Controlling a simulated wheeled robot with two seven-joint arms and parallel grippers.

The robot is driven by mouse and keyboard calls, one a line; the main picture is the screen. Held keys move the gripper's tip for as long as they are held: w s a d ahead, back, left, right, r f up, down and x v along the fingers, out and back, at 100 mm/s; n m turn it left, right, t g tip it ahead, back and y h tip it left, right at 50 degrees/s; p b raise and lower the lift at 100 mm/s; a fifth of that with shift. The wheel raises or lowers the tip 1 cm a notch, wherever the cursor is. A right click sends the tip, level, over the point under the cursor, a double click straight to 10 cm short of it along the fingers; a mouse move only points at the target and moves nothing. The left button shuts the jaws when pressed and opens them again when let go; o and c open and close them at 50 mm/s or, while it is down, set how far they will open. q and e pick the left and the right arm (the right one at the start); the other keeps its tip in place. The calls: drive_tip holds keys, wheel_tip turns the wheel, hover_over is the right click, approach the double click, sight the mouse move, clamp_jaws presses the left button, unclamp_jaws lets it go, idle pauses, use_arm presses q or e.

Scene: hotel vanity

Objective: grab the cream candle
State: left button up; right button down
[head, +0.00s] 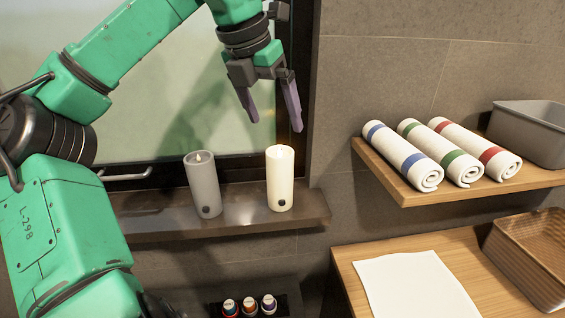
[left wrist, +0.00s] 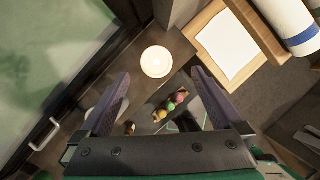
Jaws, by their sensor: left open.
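The cream candle (head: 280,178) stands upright on the dark window ledge (head: 240,211), to the right of a grey candle (head: 203,184). My left gripper (head: 270,110) is open and empty, pointing down above the cream candle, with a gap between its fingertips and the candle top. In the left wrist view the cream candle (left wrist: 157,62) shows from above as a round top, beyond the two spread fingers (left wrist: 160,85). The grey candle is not clearly visible in that view. My right gripper is not in view.
A wooden shelf (head: 408,196) at right holds rolled towels (head: 455,152) and a grey bin (head: 528,130). Below it, a wooden counter (head: 350,262) carries a white cloth (head: 415,285) and a brown basket (head: 530,250). Small bottles (head: 249,305) stand below the ledge. A window frame (head: 240,165) backs the ledge.

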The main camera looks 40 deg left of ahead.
use_arm(q)
drive_tip(key=shift+a+f, duration=0.15)
drive_tip(key=shift+f, duration=0.15)
drive_tip(key=p, duration=0.2)
hover_over(282, 164)
drive_tip(key=a, duration=0.1)
drive_tip(key=f, duration=0.4)
drive_tip(key=shift+s+f, duration=0.25)
drive_tip(key=shift+f, duration=0.1)
drive_tip(key=p+x, duration=0.1)
drive_tip(key=x, duration=0.1)
drive_tip(key=p+x, duration=0.1)
drive_tip(key=x, duration=0.2)
drive_tip(key=a+p+x, duration=0.1)
drive_tip(key=x, duration=0.1)
drive_tip(key=shift+w+f, duration=0.15)
drive_tip(key=shift+w, duration=0.1)
drive_tip(key=shift+f, duration=0.45)
drive_tip(key=shift+w, duration=0.1)
drive_tip(key=c, duration=1.5)
drive_tip(key=shift+a, duration=0.1)
drive_tip(key=shift+c, duration=0.3)
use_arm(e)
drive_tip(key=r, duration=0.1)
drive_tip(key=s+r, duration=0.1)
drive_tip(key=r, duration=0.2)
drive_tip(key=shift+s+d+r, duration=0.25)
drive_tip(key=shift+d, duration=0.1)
